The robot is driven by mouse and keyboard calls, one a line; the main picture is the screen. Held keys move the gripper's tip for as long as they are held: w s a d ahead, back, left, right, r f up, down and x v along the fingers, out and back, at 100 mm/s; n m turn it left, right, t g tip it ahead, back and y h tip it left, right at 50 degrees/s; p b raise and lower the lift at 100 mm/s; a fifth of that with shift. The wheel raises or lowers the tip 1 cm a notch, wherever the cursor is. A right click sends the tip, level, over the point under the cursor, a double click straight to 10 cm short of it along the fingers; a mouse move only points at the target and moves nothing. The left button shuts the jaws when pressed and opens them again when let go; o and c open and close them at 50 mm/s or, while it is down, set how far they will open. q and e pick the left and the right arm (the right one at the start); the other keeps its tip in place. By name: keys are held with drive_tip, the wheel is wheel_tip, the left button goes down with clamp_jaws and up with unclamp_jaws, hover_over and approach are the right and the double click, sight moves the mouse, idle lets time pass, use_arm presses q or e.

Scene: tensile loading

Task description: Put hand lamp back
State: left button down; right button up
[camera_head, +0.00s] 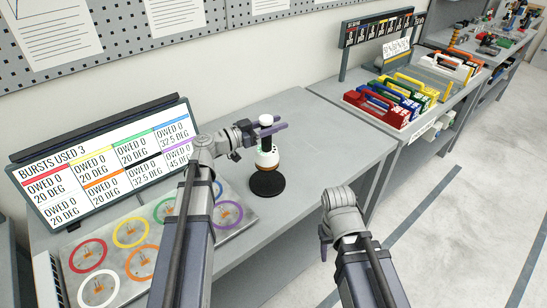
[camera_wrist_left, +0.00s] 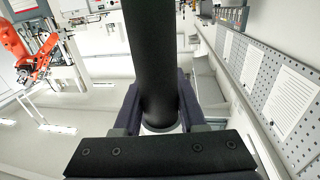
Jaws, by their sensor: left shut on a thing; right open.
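The hand lamp (camera_head: 267,158) has a white cap, a black neck and a white body with an orange lower rim. It is upright at a round black pad (camera_head: 267,184) on the grey bench; I cannot tell whether it touches the pad. My left gripper (camera_head: 265,133) is shut on the lamp's black neck. In the left wrist view the black neck (camera_wrist_left: 152,60) stands between the dark fingers (camera_wrist_left: 158,105), and the lamp's far end is hidden. My right gripper (camera_head: 326,240) is open and empty, in front of the bench over the floor.
A tilted screen (camera_head: 105,165) stands at the back left. A plate with several coloured rings (camera_head: 131,232) lies in front of it, partly behind my left arm. The bench right of the lamp (camera_head: 325,130) is clear. Coloured cases (camera_head: 385,105) stand on another bench.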

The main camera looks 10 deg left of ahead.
sight(275, 146)
use_arm(q)
drive_tip(key=shift+f+b, duration=3.7)
drive_tip(key=shift+f, duration=0.45)
drive_tip(key=shift+f, duration=0.15)
drive_tip(key=shift+c, duration=2.4)
unclamp_jaws()
drive_tip(key=v, duration=1.2)
drive_tip(key=shift+s, duration=0.1)
